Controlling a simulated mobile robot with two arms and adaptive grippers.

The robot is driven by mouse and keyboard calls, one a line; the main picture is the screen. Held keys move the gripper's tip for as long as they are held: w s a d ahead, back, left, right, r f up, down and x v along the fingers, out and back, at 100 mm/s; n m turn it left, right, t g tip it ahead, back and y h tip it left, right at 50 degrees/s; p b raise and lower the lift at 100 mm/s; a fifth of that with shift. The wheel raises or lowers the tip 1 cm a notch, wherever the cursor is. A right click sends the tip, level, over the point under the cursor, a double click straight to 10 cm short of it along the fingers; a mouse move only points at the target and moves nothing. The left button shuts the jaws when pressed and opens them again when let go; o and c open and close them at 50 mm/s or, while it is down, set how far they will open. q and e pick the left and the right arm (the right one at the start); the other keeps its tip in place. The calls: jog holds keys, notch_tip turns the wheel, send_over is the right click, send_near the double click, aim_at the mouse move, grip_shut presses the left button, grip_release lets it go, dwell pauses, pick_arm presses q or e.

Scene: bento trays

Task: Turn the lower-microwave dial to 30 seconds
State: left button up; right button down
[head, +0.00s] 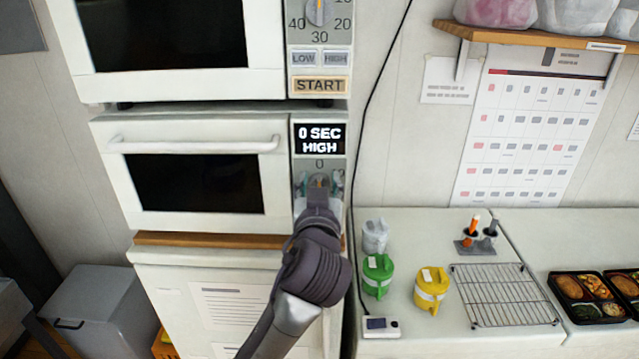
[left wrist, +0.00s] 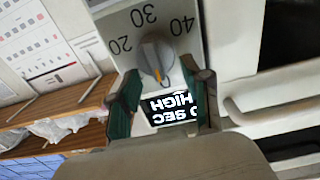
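The lower-microwave dial (head: 319,181) is partly hidden behind my left gripper in the head view. In the left wrist view the dial (left wrist: 155,60) appears upside down, with 20, 30 and 40 around it. Its orange mark points toward the display side. The lower display (head: 319,139) reads 0 SEC HIGH. My left gripper (head: 318,187) is open in front of the dial, its green-padded fingers (left wrist: 163,83) on either side of it. I cannot tell whether they touch it. My right gripper is not in view.
The upper microwave (head: 319,85) has its own dial and buttons above. At right, a counter holds green (head: 377,275) and yellow (head: 432,290) lidded containers, a wire rack (head: 503,295) and bento trays (head: 590,297). A shelf (head: 540,38) juts from the wall.

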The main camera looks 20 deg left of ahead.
pick_arm(q)
jog(key=c, duration=0.7)
